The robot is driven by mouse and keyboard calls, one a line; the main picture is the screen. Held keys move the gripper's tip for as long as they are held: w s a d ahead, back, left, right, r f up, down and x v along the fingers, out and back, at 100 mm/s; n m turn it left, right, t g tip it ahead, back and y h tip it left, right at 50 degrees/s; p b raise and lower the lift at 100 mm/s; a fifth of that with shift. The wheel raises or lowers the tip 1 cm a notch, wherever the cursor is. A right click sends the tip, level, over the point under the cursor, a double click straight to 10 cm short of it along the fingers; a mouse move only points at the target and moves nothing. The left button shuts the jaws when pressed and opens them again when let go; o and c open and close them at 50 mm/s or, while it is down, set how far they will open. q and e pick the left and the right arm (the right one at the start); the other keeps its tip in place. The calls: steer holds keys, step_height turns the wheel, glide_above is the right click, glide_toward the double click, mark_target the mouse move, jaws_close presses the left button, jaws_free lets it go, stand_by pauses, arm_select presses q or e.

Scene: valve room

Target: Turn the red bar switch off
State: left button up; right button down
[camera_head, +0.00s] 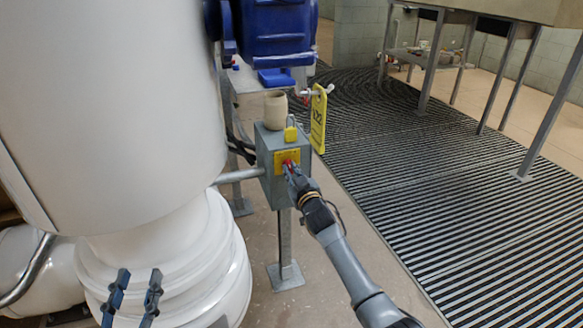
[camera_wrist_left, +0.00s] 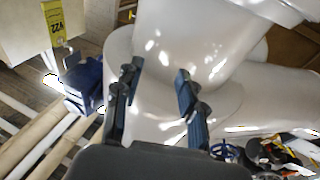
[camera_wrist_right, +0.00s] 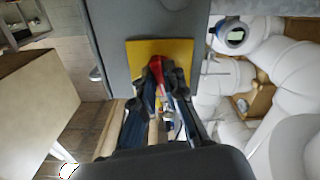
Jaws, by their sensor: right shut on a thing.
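The red bar switch (camera_head: 289,164) sits on a yellow plate (camera_head: 283,157) on the front of a grey box on a post. It also shows in the right wrist view (camera_wrist_right: 157,69), where the red bar stands out from the yellow plate (camera_wrist_right: 178,47). My right gripper (camera_head: 292,168) is at the box front, its fingers shut on the red bar and hiding part of it. My left gripper (camera_head: 132,284) is open and empty in front of the white pipework at the lower left; both fingers show apart in the left wrist view (camera_wrist_left: 155,85).
The grey box (camera_head: 270,177) carries a yellow padlock (camera_head: 291,134) and a beige cup (camera_head: 276,111) on top. A yellow tag (camera_head: 319,119) hangs beside it. Large white pipework (camera_head: 120,110) fills the left. Blue machinery (camera_head: 275,30) is above. Striped floor grating (camera_head: 440,170) lies open at right.

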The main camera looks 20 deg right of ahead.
steer(key=n, duration=0.2)
steer(key=shift+n, duration=0.4)
arm_select(q)
steer(key=shift+a+f+g+y+p, duration=0.2)
steer(key=shift+f+g, duration=0.4)
steer(key=shift+f, duration=0.45)
steer(key=shift+a+f+g+y+p, duration=0.15)
steer(key=shift+f+g+y, duration=0.15)
steer(key=shift+f+g, duration=0.5)
arm_select(e)
steer(key=shift+n, duration=1.4)
arm_select(q)
steer(key=shift+s+f, duration=0.1)
steer(key=shift+f, duration=0.15)
arm_select(e)
steer(key=c, duration=1.4)
jaws_free()
steer(key=shift+s, duration=0.15)
steer(key=s, duration=1.1)
steer(key=shift+s+d, duration=0.25)
steer(key=shift+s, duration=0.15)
